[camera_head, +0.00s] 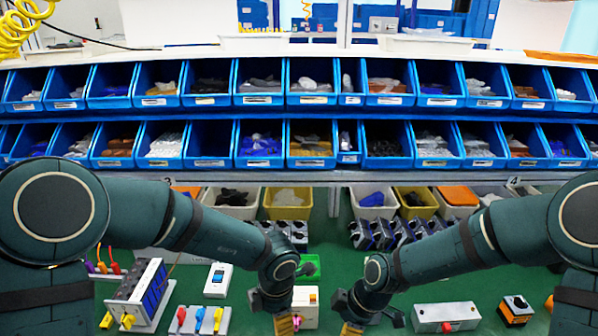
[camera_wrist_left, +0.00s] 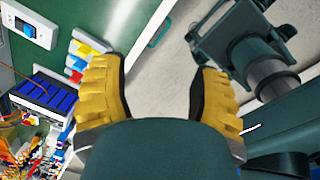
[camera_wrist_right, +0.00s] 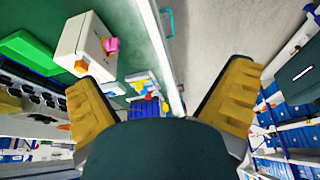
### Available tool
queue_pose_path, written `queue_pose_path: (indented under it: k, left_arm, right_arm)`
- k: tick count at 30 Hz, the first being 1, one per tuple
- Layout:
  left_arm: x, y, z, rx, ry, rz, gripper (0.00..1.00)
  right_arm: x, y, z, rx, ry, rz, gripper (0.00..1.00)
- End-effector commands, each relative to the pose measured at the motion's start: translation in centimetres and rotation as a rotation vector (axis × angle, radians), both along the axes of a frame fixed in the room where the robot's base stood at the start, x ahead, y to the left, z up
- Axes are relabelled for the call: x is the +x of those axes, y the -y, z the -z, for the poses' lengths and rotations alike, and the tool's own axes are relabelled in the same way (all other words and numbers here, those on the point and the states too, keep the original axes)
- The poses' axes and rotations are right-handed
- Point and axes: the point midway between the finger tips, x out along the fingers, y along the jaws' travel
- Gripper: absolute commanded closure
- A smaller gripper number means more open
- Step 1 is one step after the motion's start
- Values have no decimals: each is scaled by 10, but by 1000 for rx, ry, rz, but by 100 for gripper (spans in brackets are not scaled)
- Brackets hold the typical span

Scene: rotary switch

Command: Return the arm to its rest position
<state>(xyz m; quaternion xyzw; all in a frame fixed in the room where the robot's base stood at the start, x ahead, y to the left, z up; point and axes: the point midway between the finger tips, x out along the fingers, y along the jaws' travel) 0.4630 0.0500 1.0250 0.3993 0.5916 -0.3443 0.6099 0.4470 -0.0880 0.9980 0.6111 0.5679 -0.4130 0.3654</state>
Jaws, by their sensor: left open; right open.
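A white box with a pink knob (camera_head: 306,303) stands on the green work surface at the lower middle of the head view, partly hidden by my left gripper. The right wrist view shows the same box (camera_wrist_right: 80,52) at upper left, with its pink knob and an orange one. My left gripper (camera_head: 286,323) hangs in front of the box in the head view; its yellow fingers (camera_wrist_left: 160,85) are apart with nothing between them. My right gripper (camera_head: 354,328) is low, right of the box; its yellow fingers (camera_wrist_right: 160,92) are spread and empty. Contact with the box cannot be told.
A grey box with a red button (camera_head: 447,317) and a black-and-orange device (camera_head: 515,309) stand to the right. Coloured switches (camera_head: 201,320), a white wall switch (camera_head: 218,280) and a terminal unit (camera_head: 140,295) stand left. Blue bins (camera_head: 262,145) line the back.

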Motion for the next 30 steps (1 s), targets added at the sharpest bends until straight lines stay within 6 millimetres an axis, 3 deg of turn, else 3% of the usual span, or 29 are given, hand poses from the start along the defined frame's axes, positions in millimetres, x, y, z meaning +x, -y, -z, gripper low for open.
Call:
queue_pose_path:
  k: [9,17,23,30]
  left_arm:
    - [20,-50,62,157,155,353,38]
    - [19,-70,114,219,254,776,38]
    - [-5,-69,153,195,296,1126,38]
    - [-58,-60,192,89,322,1540,38]
  right_arm:
    - [-16,-5,53,35,-118,344,0]
    - [-36,-6,99,61,-236,700,0]
    - [-54,-2,132,76,-321,975,0]
    - [-78,5,165,91,-410,1299,0]
